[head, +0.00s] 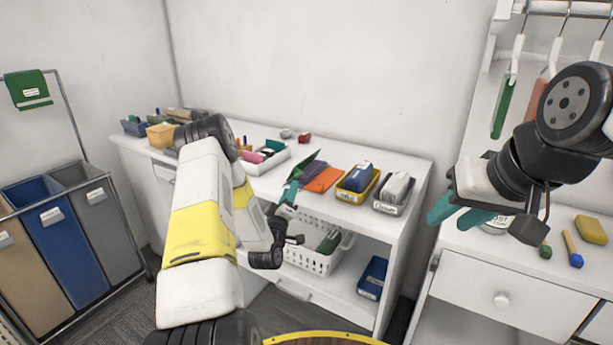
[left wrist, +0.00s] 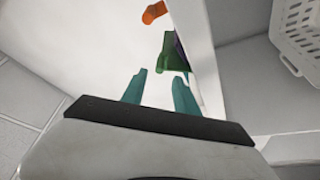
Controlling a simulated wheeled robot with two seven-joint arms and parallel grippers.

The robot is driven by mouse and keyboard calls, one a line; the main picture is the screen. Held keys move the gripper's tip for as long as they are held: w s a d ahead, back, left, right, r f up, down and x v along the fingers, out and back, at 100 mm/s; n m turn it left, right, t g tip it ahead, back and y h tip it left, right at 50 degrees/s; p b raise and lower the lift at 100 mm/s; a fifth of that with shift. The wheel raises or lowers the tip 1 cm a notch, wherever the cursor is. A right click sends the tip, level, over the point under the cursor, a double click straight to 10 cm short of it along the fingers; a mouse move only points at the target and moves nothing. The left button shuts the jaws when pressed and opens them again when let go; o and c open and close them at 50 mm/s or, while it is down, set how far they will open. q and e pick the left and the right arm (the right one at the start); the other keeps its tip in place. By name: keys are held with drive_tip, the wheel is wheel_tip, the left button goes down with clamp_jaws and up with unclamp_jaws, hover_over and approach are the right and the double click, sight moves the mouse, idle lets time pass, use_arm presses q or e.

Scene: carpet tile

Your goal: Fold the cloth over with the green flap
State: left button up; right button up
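The cloth lies at the front edge of the white counter, with an orange part (head: 323,180) and a purple part (head: 312,169) showing. Its green flap (head: 306,163) stands up at a tilt at the left end. In the left wrist view, the green flap (left wrist: 171,54) is just beyond my fingertips, towards the right finger; the orange part (left wrist: 154,12) is further off. My left gripper (left wrist: 158,82) is open and empty; in the head view its teal fingers (head: 290,190) are close to the flap. My right gripper (head: 456,212) has its teal fingers apart, empty, far right of the cloth.
A yellow tray (head: 346,196) and a grey tray (head: 387,209) stand right of the cloth. A white tray (head: 255,167) with small items is behind left. A white basket (head: 310,262) sits on the shelf below.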

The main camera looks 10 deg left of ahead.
sight(295, 177)
use_arm(q)
drive_tip(key=x, duration=0.7)
clamp_jaws()
drive_tip(key=shift+r, duration=0.1)
